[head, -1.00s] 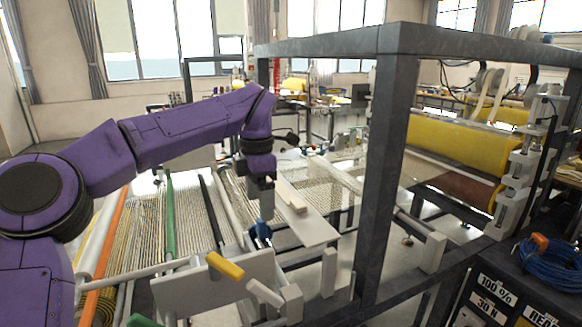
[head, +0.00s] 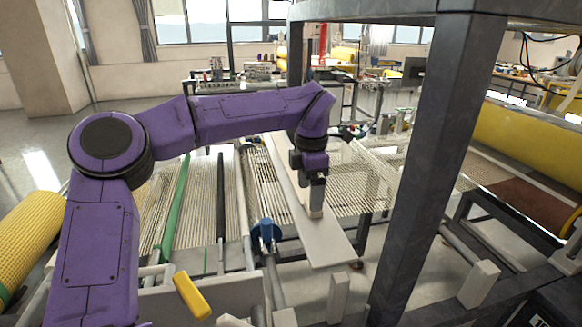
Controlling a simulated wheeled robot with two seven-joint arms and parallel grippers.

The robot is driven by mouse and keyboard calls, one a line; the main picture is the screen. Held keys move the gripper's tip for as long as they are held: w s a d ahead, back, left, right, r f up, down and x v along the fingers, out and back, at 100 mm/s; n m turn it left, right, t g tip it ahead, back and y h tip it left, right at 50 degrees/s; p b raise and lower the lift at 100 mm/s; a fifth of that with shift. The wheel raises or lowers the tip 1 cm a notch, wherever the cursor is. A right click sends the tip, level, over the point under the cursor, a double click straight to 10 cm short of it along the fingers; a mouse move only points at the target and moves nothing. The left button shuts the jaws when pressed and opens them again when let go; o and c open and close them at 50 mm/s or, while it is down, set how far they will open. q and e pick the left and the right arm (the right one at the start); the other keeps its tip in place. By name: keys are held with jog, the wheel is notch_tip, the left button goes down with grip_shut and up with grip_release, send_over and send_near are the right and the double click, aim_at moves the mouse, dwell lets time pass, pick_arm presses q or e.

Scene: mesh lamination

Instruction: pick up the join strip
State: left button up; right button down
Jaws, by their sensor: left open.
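The join strip appears to be the small cream piece (head: 315,212) on the long white board. My left gripper (head: 316,203) points down right at it, and the jaws are open. The gripper covers much of the strip, and I cannot tell whether the fingers touch it or stand on both sides of it. My right gripper is not in view.
The white board (head: 325,248) runs beside the woven mesh (head: 200,200). A dark frame post (head: 415,170) stands close to the right of my left gripper. A blue clamp-like part (head: 266,232) and a yellow handle (head: 191,295) are nearer the front.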

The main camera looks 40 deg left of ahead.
aim_at(303, 195)
pick_arm(q)
jog(key=w+f, duration=0.1)
jog(key=f, duration=0.2)
jog(key=w+f, duration=0.1)
jog(key=shift+w+f, duration=0.35)
jog(key=shift+s+d+r, duration=0.15)
jog(key=shift+s+r, duration=0.1)
jog(key=shift+s, duration=0.25)
jog(key=shift+s+r, duration=0.1)
jog(key=shift+s, duration=0.05)
jog(key=c, duration=0.6)
jog(key=shift+w, duration=0.2)
jog(key=c, duration=0.6)
